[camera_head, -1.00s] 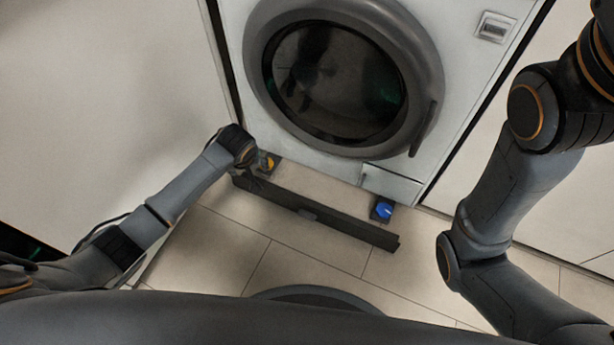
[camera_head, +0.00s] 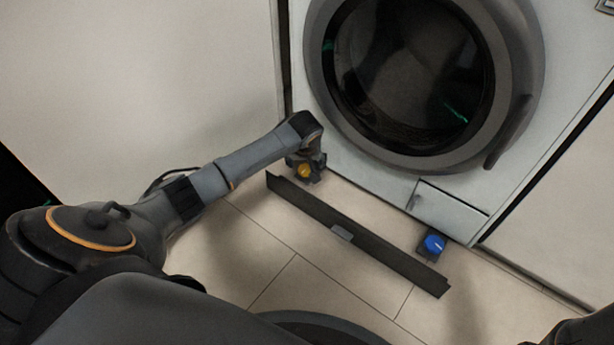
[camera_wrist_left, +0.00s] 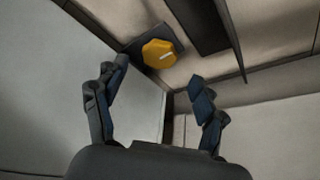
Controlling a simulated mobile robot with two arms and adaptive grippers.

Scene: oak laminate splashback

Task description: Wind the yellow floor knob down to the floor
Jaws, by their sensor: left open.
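The yellow floor knob (camera_head: 304,171) sits low under the front left corner of the washing machine, on a dark foot. In the left wrist view the yellow knob (camera_wrist_left: 159,53) has a scalloped rim and a pale line mark, on a dark square block. My left gripper (camera_head: 312,160) is right by the knob in the head view. In the wrist view my left gripper (camera_wrist_left: 160,78) is open, its fingers spread below the knob, with nothing between them. I cannot tell whether a finger touches the block. My right gripper is out of view.
A blue knob (camera_head: 434,244) is under the machine's right side. A long dark plinth strip (camera_head: 358,237) lies on the tiled floor in front of the machine. The washing machine (camera_head: 340,172) stands between a pale panel (camera_head: 130,80) at left and another at right.

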